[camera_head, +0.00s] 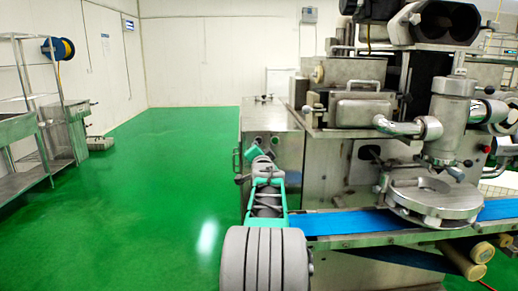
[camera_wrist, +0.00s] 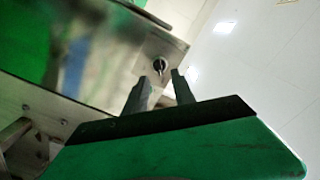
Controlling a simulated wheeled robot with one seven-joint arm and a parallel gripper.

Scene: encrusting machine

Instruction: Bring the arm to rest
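My gripper (camera_wrist: 160,76) shows in the wrist view with its two grey fingers apart. Nothing is held between them. A black knob (camera_wrist: 160,64) on a metal panel shows just beyond the fingertips; I cannot tell whether they touch it. In the head view my arm reaches forward from the bottom middle, in front of the left end of the encrusting machine (camera_head: 345,160). The fingers cannot be made out there.
A blue conveyor belt (camera_head: 345,222) runs to the right of my arm, under a round metal head (camera_head: 437,200). A metal cabinet (camera_head: 275,125) stands just beyond my arm. Metal shelving (camera_head: 38,125) stands at the far left. The green floor (camera_head: 165,190) between is clear.

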